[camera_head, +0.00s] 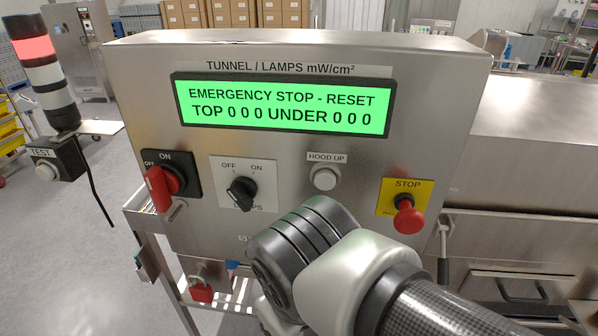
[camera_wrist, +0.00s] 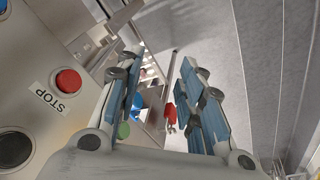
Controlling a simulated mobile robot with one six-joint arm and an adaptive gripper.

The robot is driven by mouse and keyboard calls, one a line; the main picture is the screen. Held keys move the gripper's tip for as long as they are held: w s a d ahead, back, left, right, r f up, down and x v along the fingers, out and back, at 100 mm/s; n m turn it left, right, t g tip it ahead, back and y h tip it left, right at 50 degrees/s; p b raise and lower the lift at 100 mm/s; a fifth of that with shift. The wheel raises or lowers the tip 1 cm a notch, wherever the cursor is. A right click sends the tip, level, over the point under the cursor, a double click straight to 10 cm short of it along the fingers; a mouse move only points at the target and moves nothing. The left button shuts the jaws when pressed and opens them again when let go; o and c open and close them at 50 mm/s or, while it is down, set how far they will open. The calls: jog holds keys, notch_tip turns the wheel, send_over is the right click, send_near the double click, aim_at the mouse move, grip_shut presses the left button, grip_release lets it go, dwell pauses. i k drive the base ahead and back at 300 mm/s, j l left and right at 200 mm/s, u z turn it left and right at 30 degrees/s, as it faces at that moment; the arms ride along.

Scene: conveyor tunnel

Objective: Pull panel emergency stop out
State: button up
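The panel emergency stop (camera_head: 408,217) is a red mushroom button on a yellow STOP plate at the right of the steel control panel (camera_head: 330,195). It stands out from the plate on a dark collar; I cannot tell if it is latched. The green display (camera_head: 285,107) reads "EMERGENCY STOP - RESET" with TOP 0 0 0 and UNDER 0 0 0. My gripper (camera_wrist: 160,72) shows in the wrist view with its two blue-padded fingers apart and nothing between them. In the head view my arm hides most of it, low at the panel's front, left of and below the emergency stop.
The panel also carries a red rotary switch (camera_head: 163,187), a black lamp knob (camera_head: 241,192) and a hood button (camera_head: 325,177). A red padlock (camera_head: 201,291) hangs below. The wrist view shows another red STOP button (camera_wrist: 68,81) close left. A signal tower (camera_head: 45,70) stands left.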

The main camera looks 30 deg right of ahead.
aim_at(409, 222)
jog(key=k+z, duration=0.25)
jog(key=z, duration=0.15)
jog(key=k+l+z, duration=0.2)
jog(key=z, duration=0.15)
jog(key=k, duration=0.05)
